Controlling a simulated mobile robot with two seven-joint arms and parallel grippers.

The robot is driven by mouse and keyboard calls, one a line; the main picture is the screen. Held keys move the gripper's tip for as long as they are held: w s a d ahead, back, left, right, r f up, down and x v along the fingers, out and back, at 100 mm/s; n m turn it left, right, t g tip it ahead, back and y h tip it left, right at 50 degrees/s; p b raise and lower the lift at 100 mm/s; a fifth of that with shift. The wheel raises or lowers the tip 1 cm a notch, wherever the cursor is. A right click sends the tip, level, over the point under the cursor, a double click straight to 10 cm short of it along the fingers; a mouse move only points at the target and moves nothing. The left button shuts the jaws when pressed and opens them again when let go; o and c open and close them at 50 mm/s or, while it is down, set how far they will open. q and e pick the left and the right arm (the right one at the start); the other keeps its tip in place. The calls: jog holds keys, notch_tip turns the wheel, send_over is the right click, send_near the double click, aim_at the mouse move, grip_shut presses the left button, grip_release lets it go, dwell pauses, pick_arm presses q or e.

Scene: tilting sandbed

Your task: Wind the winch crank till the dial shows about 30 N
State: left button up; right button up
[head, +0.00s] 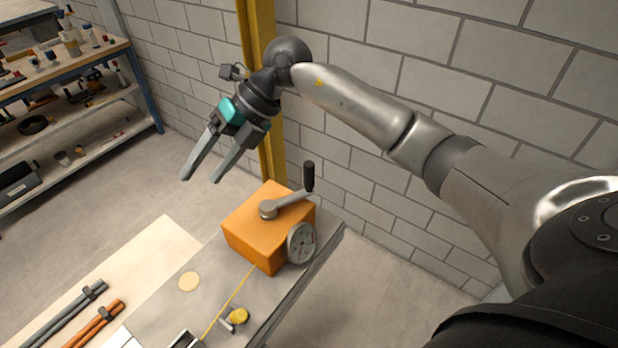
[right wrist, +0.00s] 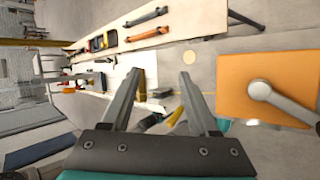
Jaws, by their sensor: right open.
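The winch is an orange box (head: 262,228) on the grey bench at the lower middle of the head view. Its crank (head: 288,203) lies across the top, with an upright black handle (head: 309,177) at its right end. The round dial (head: 301,243) is on the box's right side; its reading is too small to tell. A yellow line (head: 231,300) runs from the box toward the front. My right gripper (head: 201,180) is open and empty, above and left of the winch. In the right wrist view the orange box (right wrist: 262,88) and the crank hub (right wrist: 260,88) show at the right. My left gripper is not in view.
A yellow post (head: 265,100) stands behind the winch against the block wall. A yellow pulley-like part (head: 238,316) and a pale disc (head: 189,282) are on the bench. Grey and orange bars (head: 98,322) lie at the lower left. Shelves (head: 130,98) stand at the far left.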

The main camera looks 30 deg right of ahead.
jog(key=d+m+h, duration=0.1)
jog(key=d+h, duration=0.4)
jog(key=d, duration=0.5)
jog(key=r+m+g+h, duration=0.2)
jog(key=h, duration=0.2)
send_over(309, 179)
jog(key=shift+w+d+f, duration=0.25)
jog(key=shift+w+d, duration=0.15)
jog(key=shift+w, duration=0.05)
notch_tip(309, 179, down, 15)
jog(key=shift+a+r+p, duration=0.1)
jog(key=shift+p, duration=0.3)
jog(key=shift+c, duration=0.4)
grip_shut()
